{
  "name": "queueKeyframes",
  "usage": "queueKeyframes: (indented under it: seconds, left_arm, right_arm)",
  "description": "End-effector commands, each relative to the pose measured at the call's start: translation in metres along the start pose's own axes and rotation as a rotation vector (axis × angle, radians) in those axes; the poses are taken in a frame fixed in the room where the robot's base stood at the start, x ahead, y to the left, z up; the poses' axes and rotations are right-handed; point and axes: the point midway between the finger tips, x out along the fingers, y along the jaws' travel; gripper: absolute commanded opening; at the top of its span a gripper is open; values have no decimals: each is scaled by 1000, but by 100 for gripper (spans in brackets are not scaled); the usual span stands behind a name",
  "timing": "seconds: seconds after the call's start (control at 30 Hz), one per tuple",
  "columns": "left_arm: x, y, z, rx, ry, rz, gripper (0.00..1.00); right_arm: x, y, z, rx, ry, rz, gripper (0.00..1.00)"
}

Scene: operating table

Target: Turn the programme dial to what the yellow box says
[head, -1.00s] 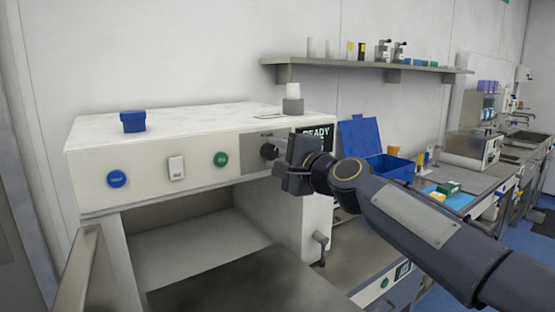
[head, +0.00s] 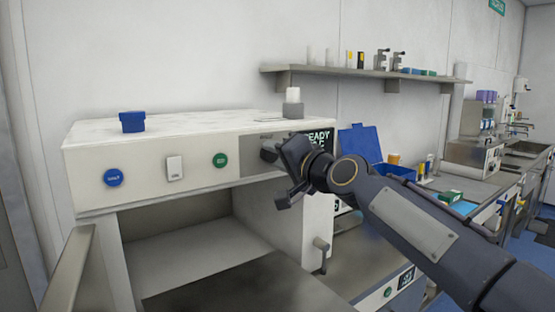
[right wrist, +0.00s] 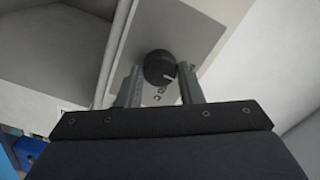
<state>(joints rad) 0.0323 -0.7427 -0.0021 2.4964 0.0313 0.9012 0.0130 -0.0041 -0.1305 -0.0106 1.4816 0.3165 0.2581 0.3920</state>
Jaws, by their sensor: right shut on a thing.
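The programme dial is a round black knob (right wrist: 160,66) on a grey panel, with a pale pointer line near its lower right edge in the right wrist view. In the head view the dial (head: 268,151) is partly hidden by my right gripper (head: 283,160). My right gripper (right wrist: 161,84) is shut on the dial, one finger on each side. Small marks lie around the knob, too small to read. Small yellow items stand on the wall shelf (head: 349,57); I cannot tell which is the yellow box or read any text. My left gripper is out of view.
A blue container (head: 132,122) stands on top. A blue open box (head: 396,172) is on the counter at right.

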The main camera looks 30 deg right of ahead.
Motion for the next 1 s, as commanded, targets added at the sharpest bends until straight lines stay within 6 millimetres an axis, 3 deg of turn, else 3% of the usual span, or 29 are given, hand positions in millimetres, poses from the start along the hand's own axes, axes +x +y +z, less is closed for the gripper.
queueKeyframes:
  seconds: [0.5,0.53,0.7,1.0]
  left_arm:
    - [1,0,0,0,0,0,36]
    - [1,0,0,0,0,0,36]
    - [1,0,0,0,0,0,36]
    - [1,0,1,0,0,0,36]
  right_arm:
    - [0,1,1,-21,-4,2,10]
    - [0,1,1,-21,-4,2,34]
    - [0,0,1,-20,-3,1,55]
    - [-2,0,0,-19,-1,0,55]
